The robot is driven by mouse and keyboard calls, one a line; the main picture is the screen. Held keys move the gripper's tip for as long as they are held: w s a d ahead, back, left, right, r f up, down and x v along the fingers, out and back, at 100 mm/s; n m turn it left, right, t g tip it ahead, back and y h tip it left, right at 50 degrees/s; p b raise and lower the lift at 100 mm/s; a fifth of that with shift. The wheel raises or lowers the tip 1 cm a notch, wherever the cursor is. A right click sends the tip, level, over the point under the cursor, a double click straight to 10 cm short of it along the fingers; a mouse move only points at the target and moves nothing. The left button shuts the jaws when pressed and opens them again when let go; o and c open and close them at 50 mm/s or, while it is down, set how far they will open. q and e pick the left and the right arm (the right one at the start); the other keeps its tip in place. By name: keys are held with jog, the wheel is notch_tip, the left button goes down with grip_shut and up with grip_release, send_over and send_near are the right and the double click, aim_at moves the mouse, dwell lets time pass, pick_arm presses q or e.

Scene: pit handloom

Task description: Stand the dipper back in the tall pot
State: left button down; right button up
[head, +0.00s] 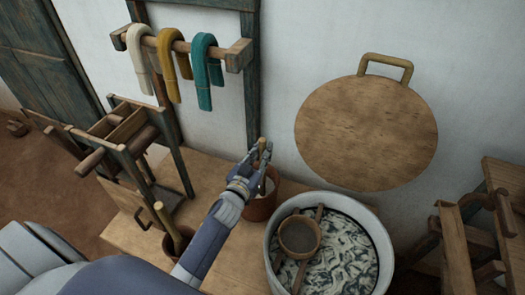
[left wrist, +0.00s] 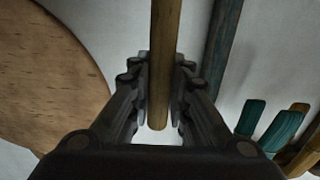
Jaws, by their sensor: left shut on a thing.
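My left gripper (head: 262,155) is shut on a wooden rod, which I take to be the dipper's handle (left wrist: 165,60). The rod stands roughly upright between the fingers in the left wrist view, its end (left wrist: 157,126) showing. In the head view its top pokes out above the fingers. A reddish-brown pot (head: 262,209) stands just below and behind the gripper, partly hidden by my arm. The dipper's lower end is not clearly visible, so I cannot tell whether it is inside this pot. My right gripper is not in view.
A wide pale tub (head: 379,236) with mottled contents and a round sieve (head: 299,236) stands at right. A smaller pot (head: 172,243) holding a stick is at left. A round wooden disc (head: 366,133) is against the wall. Yarn hanks (head: 207,75) hang from a rail.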

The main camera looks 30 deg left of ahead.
pick_arm(q)
notch_tip(320, 180, down, 9)
jog(key=b, duration=0.7)
dwell(0.5)
jog(key=c, duration=1.4)
grip_release()
jog(key=shift+c, duration=0.2)
jog(key=s, duration=1.2)
jog(key=shift+d, duration=0.15)
